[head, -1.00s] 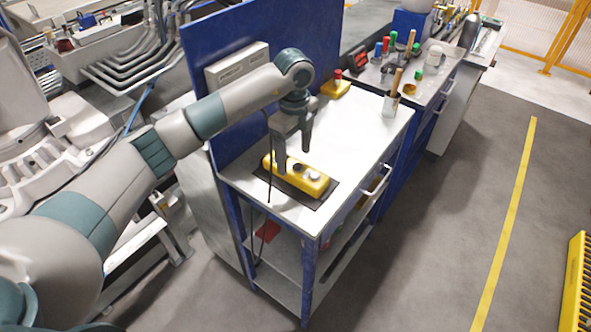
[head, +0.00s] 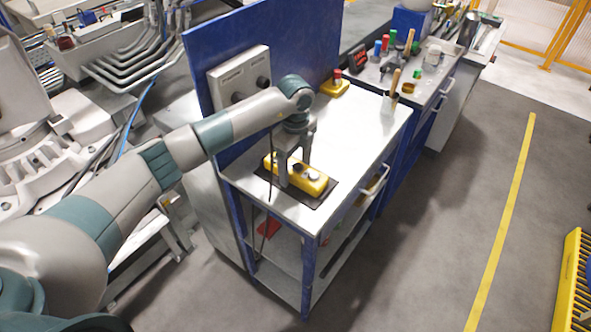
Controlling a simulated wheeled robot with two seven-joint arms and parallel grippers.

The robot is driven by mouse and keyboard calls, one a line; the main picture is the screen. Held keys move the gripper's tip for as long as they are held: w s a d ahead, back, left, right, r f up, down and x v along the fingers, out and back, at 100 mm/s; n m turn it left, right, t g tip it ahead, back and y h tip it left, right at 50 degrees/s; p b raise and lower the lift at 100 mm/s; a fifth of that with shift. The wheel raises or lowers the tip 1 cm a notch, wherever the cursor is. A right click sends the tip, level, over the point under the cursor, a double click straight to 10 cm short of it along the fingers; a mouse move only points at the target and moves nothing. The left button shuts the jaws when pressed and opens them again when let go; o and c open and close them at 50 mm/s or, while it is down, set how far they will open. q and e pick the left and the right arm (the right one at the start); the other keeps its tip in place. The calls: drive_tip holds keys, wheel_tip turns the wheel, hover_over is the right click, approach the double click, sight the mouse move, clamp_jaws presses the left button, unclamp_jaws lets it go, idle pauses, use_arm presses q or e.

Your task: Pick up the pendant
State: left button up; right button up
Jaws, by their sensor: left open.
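The pendant is a yellow control box (head: 313,184) with dark and light buttons on top. It lies on a dark mat (head: 326,196) at the near end of the white-topped workbench (head: 350,128). My left gripper (head: 294,172) points down at the pendant, its fingers low and around or right beside its middle. It is open. The fingers hide part of the pendant, and I cannot tell whether they touch it. A dark cable hangs from the bench's left edge. My right gripper is not in view.
A blue panel (head: 280,50) with a grey box (head: 238,78) stands along the bench's left side. A yellow box with a red button (head: 336,84) and a cup with a wooden-handled tool (head: 391,100) stand farther back. The bench's right part is clear.

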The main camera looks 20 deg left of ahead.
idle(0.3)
use_arm(q)
drive_tip(key=c, duration=1.6)
drive_tip(key=shift+r, duration=0.1)
drive_tip(key=shift+w+r+b, duration=0.1)
drive_tip(key=shift+r+b, duration=0.5)
drive_tip(key=shift+r, duration=0.15)
wheel_tip(320, 180, up, 2)
drive_tip(key=shift+r+b, duration=0.2)
drive_tip(key=shift+b, duration=0.5)
drive_tip(key=shift+s+d+r+b, duration=0.5)
drive_tip(key=shift+s+d+r, duration=0.65)
drive_tip(key=shift+d, duration=0.45)
drive_tip(key=shift+s+d+r+b, duration=0.55)
drive_tip(key=shift+s+d+r, duration=0.6)
drive_tip(key=shift+d, duration=0.5)
drive_tip(key=shift+s+d+r+b, duration=0.5)
drive_tip(key=shift+s+d+r, duration=0.65)
drive_tip(key=shift+d, duration=0.45)
